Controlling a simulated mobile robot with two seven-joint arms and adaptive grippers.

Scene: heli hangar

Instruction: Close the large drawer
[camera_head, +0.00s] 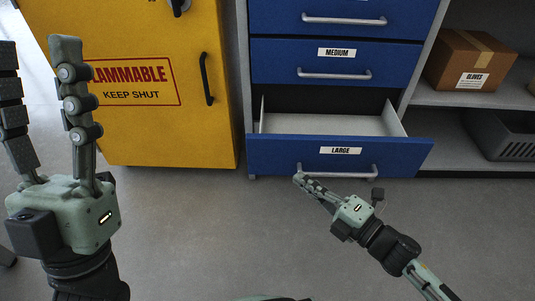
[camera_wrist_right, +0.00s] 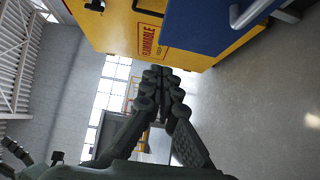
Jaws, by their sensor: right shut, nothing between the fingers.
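The large drawer (camera_head: 280,150) is the lowest blue drawer of the cabinet and stands open, its pale inside showing. Its front bears a "LARGE" label and a metal handle (camera_head: 337,172). My right gripper (camera_head: 298,178) is shut and empty, just in front of the drawer front near the handle's left end; I cannot tell whether it touches. In the right wrist view the shut fingers (camera_wrist_right: 163,75) are below the blue drawer front (camera_wrist_right: 225,22). My left gripper (camera_head: 38,60) is at the left, raised, its fingers apart and empty.
The "MEDIUM" drawer (camera_head: 290,62) above is closed. A yellow flammables cabinet (camera_head: 170,135) stands left of the drawers. Shelves at the right hold a cardboard gloves box (camera_head: 470,55) and a grey crate (camera_head: 500,135). The grey floor (camera_head: 210,220) in front is clear.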

